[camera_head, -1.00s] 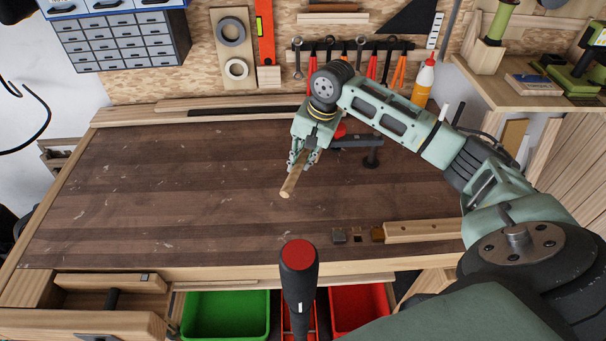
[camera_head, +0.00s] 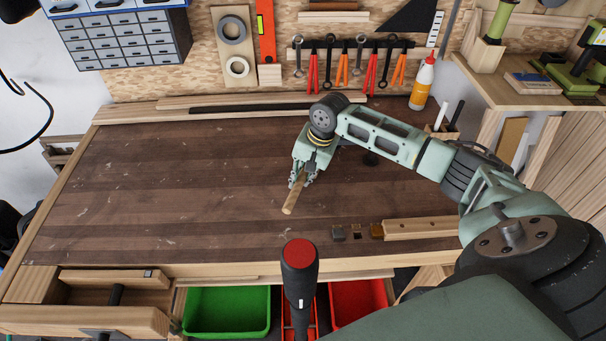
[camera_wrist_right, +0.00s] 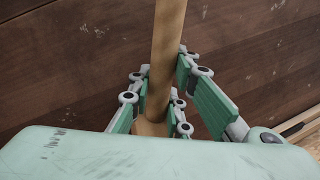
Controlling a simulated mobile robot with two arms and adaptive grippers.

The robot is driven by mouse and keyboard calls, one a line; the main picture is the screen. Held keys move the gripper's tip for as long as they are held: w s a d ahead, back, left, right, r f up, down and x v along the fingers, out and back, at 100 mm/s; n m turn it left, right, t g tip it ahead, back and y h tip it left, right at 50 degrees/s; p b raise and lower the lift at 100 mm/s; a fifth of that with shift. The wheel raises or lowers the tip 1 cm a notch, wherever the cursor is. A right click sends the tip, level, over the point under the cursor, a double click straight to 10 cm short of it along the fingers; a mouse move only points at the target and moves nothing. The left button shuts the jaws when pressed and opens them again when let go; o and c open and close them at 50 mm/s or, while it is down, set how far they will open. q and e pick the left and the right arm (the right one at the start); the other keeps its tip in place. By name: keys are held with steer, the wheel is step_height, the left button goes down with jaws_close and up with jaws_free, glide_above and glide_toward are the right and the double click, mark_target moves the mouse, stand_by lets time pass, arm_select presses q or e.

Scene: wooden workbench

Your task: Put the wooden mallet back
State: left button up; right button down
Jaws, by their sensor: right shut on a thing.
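My right gripper (camera_head: 302,179) is over the middle of the workbench, shut on the wooden mallet's light handle (camera_head: 293,198). The handle slants down toward the front left, its bare end sticking out below the fingers. In the right wrist view the fingers (camera_wrist_right: 160,92) lie on both sides of the handle (camera_wrist_right: 168,40). A wider wooden part (camera_wrist_right: 150,128) shows at its near end, partly covered by my gripper body. I cannot make out the mallet head in the head view. My left gripper is not in view.
The workbench (camera_head: 160,190) is clear on the left. A wooden strip (camera_head: 430,229) and small blocks lie at the front right. A rack (camera_head: 345,43) of wrenches and pliers hangs at the back. A glue bottle (camera_head: 422,84) stands back right. Green (camera_head: 228,312) and red (camera_head: 357,305) bins sit below.

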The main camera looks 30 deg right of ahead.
steer(key=c, duration=1.6)
jaws_free()
steer(key=shift+c, duration=0.2)
steer(key=shift+r, duration=0.15)
steer(key=b+v, duration=0.1)
steer(key=v, duration=1.1)
steer(key=shift+b, duration=0.35)
